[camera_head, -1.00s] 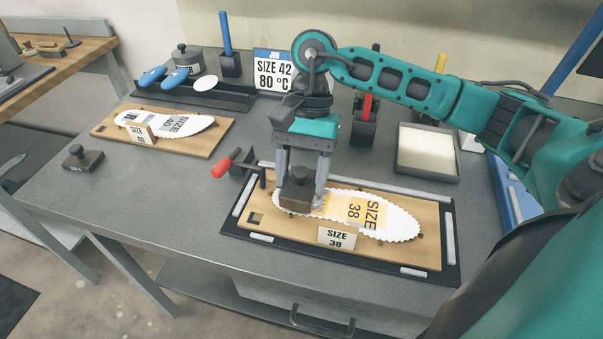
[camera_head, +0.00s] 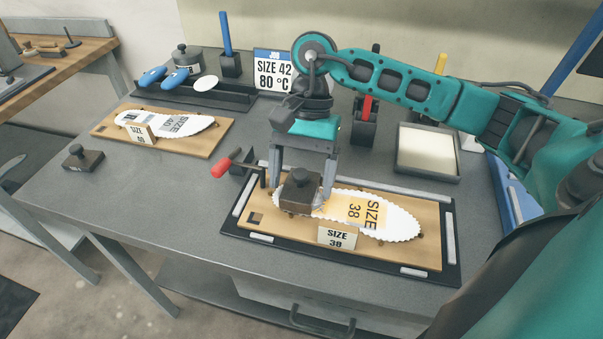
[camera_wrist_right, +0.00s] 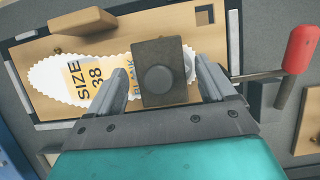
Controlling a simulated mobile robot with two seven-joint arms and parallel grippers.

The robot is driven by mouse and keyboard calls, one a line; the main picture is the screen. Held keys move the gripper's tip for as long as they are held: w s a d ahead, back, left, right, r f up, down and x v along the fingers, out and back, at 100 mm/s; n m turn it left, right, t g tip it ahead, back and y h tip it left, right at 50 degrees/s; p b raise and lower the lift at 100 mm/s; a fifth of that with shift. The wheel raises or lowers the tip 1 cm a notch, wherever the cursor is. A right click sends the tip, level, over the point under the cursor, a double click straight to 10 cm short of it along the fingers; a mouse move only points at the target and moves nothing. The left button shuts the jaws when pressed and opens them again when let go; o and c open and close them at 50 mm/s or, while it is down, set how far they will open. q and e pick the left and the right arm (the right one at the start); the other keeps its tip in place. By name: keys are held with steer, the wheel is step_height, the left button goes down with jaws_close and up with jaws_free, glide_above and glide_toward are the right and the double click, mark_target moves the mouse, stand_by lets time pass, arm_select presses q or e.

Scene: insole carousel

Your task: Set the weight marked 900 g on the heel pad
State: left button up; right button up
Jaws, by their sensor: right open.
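A dark brown weight with a round knob (camera_head: 299,193) sits flat on the left end of the white zigzag-edged SIZE 38 insole (camera_head: 400,223), covering most of that end, so the heel pad is largely hidden. No marking on the weight is readable. My right gripper (camera_head: 301,178) is open, its fingers around the back part of the weight. The right wrist view shows the weight (camera_wrist_right: 160,87) between the spread fingertips (camera_wrist_right: 167,75), with a gap on each side. A second, smaller dark weight (camera_head: 83,157) stands at the table's left; its label is too small to read. My left gripper is out of view.
The insole lies on a wooden board (camera_head: 290,231) in a dark frame, with a SIZE 38 card (camera_head: 337,236) in front. A red-handled clamp (camera_head: 222,167) stands at its left. Another board (camera_head: 205,146) with a SIZE 40 insole lies left. A tray (camera_head: 427,150) is behind right.

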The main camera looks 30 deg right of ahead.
steer(key=v, duration=1.2)
steer(key=shift+s, duration=0.15)
